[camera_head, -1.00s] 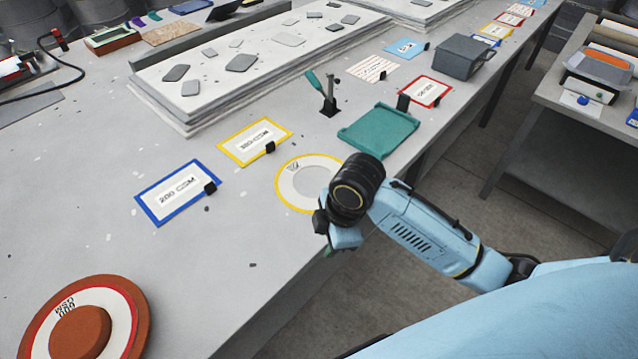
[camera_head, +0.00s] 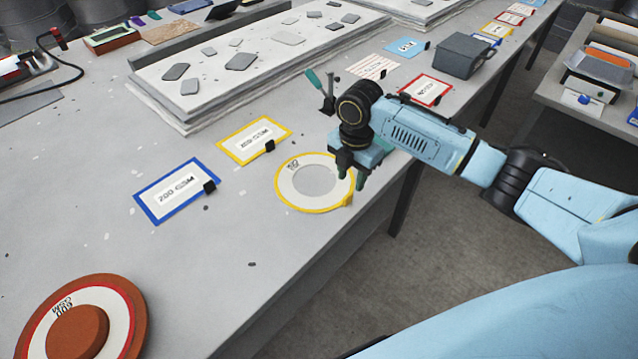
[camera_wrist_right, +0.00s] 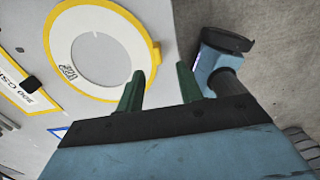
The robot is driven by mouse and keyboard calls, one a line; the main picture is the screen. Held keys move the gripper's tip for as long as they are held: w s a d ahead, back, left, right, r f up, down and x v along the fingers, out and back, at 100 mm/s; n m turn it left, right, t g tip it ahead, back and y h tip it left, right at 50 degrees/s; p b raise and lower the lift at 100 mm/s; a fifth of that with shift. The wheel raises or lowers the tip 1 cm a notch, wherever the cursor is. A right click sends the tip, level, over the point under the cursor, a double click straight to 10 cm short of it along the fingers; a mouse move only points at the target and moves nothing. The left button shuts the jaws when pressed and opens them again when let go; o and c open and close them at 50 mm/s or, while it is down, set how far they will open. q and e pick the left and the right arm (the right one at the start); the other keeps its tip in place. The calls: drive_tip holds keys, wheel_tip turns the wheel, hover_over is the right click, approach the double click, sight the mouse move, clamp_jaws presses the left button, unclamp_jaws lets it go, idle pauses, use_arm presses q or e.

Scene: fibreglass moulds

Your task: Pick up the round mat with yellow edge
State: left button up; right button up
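The round mat with yellow edge (camera_head: 288,188) lies flat near the table's front edge. It is a white ring with printed text, a grey centre and a small yellow tab at its front right. It also shows in the wrist view (camera_wrist_right: 118,47). My right gripper (camera_head: 351,177) is over the mat's right side, fingers pointing down. In the wrist view its two green fingers (camera_wrist_right: 160,72) are apart with nothing between them, and the tab is just beyond the fingertips. I cannot tell whether a finger touches the mat. My left gripper is not in view.
A blue-edged card (camera_head: 150,207) and a yellow-edged card (camera_head: 229,149) lie left of the mat. A round red-brown piece (camera_head: 135,318) is at the lower left. A dark stand (camera_head: 328,103) is behind my gripper. Bare table (camera_head: 235,225) lies in front of the cards.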

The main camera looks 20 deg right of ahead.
sight(347, 196)
drive_tip(key=f, duration=0.6)
drive_tip(key=shift+a+f+b, duration=0.2)
drive_tip(key=shift+a+b, duration=0.05)
drive_tip(key=shift+b, duration=0.1)
drive_tip(key=shift+c, duration=0.2)
clamp_jaws()
